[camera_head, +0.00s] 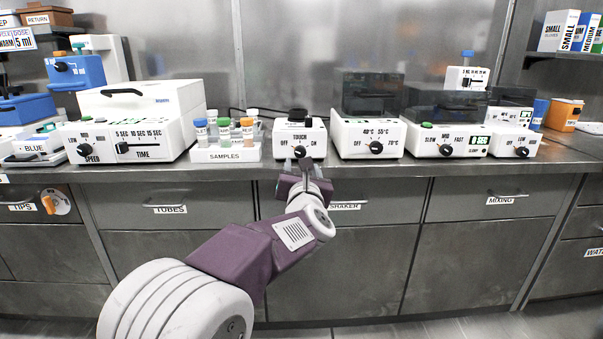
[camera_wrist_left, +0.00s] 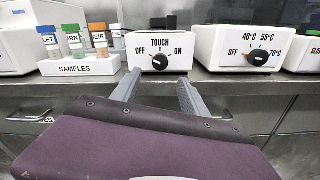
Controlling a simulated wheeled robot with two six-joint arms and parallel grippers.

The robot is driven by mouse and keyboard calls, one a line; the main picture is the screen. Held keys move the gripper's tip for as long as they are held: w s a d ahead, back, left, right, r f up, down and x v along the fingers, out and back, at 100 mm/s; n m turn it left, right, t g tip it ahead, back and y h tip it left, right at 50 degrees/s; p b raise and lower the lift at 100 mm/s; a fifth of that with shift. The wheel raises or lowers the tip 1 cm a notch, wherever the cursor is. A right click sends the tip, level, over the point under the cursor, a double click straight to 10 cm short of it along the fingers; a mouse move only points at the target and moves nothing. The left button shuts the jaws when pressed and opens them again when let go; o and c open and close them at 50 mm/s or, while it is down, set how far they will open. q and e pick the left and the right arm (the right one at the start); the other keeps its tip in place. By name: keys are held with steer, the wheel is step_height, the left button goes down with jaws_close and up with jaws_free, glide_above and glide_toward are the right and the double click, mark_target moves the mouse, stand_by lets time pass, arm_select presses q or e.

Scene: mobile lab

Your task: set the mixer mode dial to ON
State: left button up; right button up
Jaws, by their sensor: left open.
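The mixer (camera_head: 312,136) is a small white box with a black top, standing on the counter in the middle of the head view. Its black mode dial (camera_head: 300,151) is on the front face, among the labels OFF, TOUCH and ON. The dial also shows in the left wrist view (camera_wrist_left: 160,62), with OFF at its left, TOUCH above and ON at its right. Its pointer direction is too small to tell surely. My left gripper (camera_head: 302,166) is open and empty just in front of and below the dial; its two fingers (camera_wrist_left: 157,88) point toward it, apart from it.
A samples rack (camera_head: 225,153) with several capped tubes stands left of the mixer. A white heater box (camera_head: 368,138) with a temperature dial stands close on its right. The counter's front edge (camera_head: 240,171) runs below the mixer, above closed drawers.

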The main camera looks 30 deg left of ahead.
mark_target(300, 155)
arm_select(q)
steer(key=b+x, duration=0.1)
steer(key=x, duration=0.8)
steer(key=shift+w, duration=0.1)
jaws_close()
